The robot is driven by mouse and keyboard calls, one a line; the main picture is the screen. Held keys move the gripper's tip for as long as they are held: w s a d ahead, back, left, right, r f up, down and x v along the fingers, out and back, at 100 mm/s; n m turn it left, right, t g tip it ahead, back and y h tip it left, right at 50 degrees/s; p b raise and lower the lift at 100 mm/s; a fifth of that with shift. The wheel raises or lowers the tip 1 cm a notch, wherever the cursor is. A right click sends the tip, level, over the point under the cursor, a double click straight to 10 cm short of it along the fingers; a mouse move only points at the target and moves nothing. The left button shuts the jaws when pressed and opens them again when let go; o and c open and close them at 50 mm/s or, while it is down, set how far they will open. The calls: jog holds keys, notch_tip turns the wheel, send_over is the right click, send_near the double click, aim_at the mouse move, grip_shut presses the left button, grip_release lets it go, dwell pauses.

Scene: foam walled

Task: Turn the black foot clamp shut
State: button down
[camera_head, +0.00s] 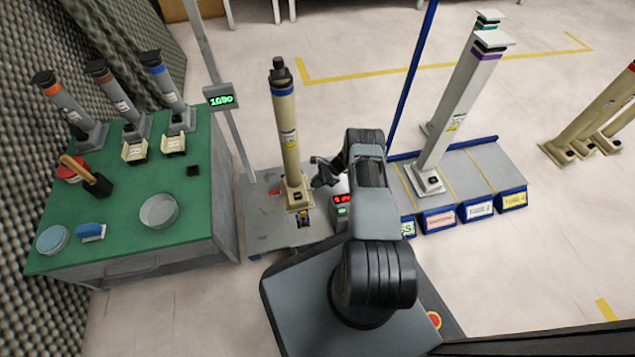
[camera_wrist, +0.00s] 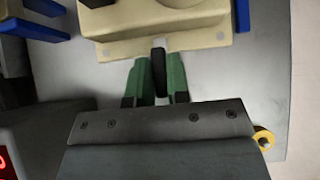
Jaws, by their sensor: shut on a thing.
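The black foot clamp (camera_wrist: 159,72) shows in the wrist view as a narrow black lever at the edge of a beige foot (camera_wrist: 190,38). My gripper (camera_wrist: 158,88) has green fingers, one on each side of the lever, and is shut on it. The lever's lower end is hidden by the gripper body. In the head view, the foot (camera_head: 297,196) carries an upright beige column (camera_head: 287,135) with a blue band and a black top. My arm reaches to its right side there, and the clamp cannot be made out clearly.
A grey plate (camera_head: 262,225) lies under the foot, with blue blocks (camera_wrist: 243,14) beside it and a yellow ring (camera_wrist: 263,138). A red display (camera_head: 342,198) stands close by. A green bench (camera_head: 120,235) is left; a blue-edged rack (camera_head: 480,165) is right.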

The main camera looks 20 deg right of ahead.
jog(key=c, duration=1.1)
grip_release()
jog(key=p+v, duration=0.4)
jog(key=v, duration=1)
jog(key=shift+w, duration=0.1)
